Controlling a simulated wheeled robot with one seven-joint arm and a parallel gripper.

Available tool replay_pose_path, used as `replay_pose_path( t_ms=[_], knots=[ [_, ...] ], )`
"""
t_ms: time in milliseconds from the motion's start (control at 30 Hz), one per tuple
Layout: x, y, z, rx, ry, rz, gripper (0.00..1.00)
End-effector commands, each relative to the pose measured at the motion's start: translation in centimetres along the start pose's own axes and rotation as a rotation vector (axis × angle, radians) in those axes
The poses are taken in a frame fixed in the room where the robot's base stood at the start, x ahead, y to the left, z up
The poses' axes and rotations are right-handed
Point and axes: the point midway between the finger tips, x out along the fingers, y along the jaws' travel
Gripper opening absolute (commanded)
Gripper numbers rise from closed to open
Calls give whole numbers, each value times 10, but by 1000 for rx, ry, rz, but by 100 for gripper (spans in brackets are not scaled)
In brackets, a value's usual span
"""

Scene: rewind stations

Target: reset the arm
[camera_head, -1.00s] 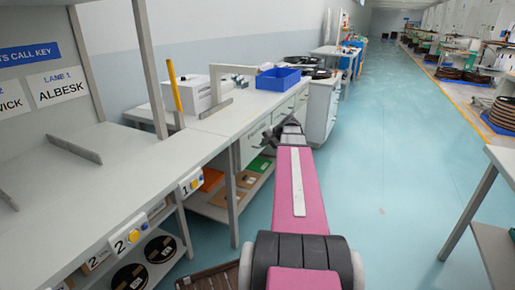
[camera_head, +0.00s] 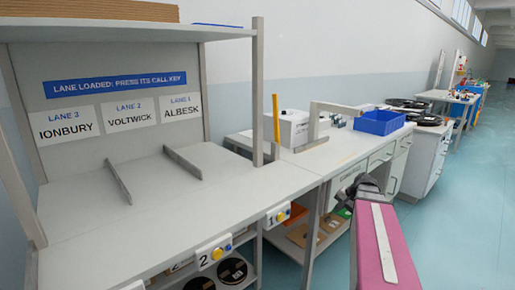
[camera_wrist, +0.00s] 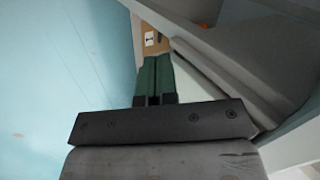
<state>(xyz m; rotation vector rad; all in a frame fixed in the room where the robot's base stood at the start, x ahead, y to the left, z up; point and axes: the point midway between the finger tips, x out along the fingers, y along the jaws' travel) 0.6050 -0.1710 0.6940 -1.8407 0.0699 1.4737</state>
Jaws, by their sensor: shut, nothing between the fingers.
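My arm (camera_head: 385,245), pink with a pale strip, reaches forward from the bottom right of the head view. My gripper (camera_head: 360,186) is at its far end, small and dark, in front of the drawers of the white bench. In the wrist view my gripper (camera_wrist: 156,72) shows two green fingers side by side, pressed together with nothing between them. The blue floor lies left of the fingers, and grey and white bench parts are close on the right.
A bench (camera_head: 110,225) with dividers and lane signs for Ionbury, Voltwick and Albesk fills the left. Numbered call keys, 1 (camera_head: 277,215) and 2 (camera_head: 214,254), sit on its front edge. A blue bin (camera_head: 380,122) stands on the farther bench. Open floor (camera_head: 460,230) lies right.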

Motion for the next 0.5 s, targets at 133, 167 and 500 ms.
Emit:
replay_pose_path(
  t_ms=[133, 167, 500],
  knots=[
    [44, -6, 56, -123, -58, 123, 0],
    [52, -6, 66, -148, -69, 148, 0],
    [113, -2, 170, -452, -169, 406, 0]
  ],
)
